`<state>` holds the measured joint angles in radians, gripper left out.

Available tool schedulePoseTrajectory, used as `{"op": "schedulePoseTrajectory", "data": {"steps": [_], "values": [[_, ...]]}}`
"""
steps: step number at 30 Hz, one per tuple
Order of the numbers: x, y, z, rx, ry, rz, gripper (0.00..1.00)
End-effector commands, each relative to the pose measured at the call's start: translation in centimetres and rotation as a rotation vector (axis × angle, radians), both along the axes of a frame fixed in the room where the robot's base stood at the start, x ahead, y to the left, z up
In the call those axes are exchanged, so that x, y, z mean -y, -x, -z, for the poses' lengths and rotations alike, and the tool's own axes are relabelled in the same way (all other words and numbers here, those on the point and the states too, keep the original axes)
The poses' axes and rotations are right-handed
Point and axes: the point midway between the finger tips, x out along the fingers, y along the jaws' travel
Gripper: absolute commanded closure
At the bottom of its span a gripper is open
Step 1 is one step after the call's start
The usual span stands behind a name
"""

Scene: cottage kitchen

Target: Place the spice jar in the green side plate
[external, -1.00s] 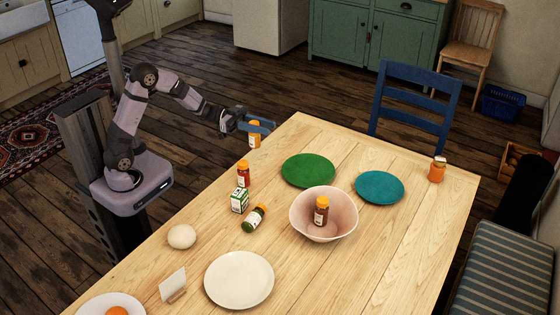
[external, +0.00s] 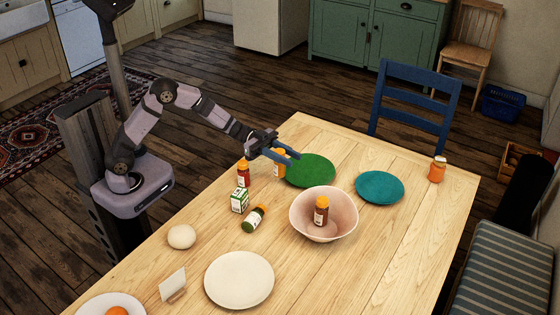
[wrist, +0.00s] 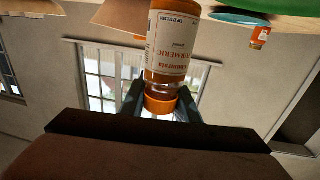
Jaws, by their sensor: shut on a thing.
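An orange-capped spice jar labelled turmeric (wrist: 173,45) is between the fingers of my gripper (wrist: 160,98), which is shut on it near the cap. In the external view the jar (external: 279,165) hangs upright at the left edge of the green side plate (external: 312,172), partly hidden by my gripper (external: 283,153). Whether it touches the plate cannot be told. The plate is flat and empty, and it also shows at the top right of the wrist view (wrist: 285,6), where the scene appears upside down.
A pink bowl (external: 300,224) with a jar in it stands in front of the plate, and a teal plate (external: 379,187) lies to its right. A red-brown jar (external: 243,176), a small box (external: 239,202) and a tipped green jar (external: 254,219) are nearby at the left.

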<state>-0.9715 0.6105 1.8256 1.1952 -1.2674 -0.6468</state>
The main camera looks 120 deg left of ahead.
Motion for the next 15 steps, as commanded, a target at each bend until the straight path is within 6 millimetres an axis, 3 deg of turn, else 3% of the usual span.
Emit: {"op": "schedulePoseTrajectory", "data": {"steps": [3, 6, 12, 15], "values": [[-2.0, -2.9, -1.1, 0.006, -0.005, -0.035, 1.00], [-4.9, -4.3, -2.6, 0.006, -0.005, -0.102, 1.00], [-10.0, -5.3, -6.2, 0.006, -0.004, -0.238, 1.00], [-11.9, -5.3, -6.6, 0.002, -0.001, -0.300, 1.00]]}}
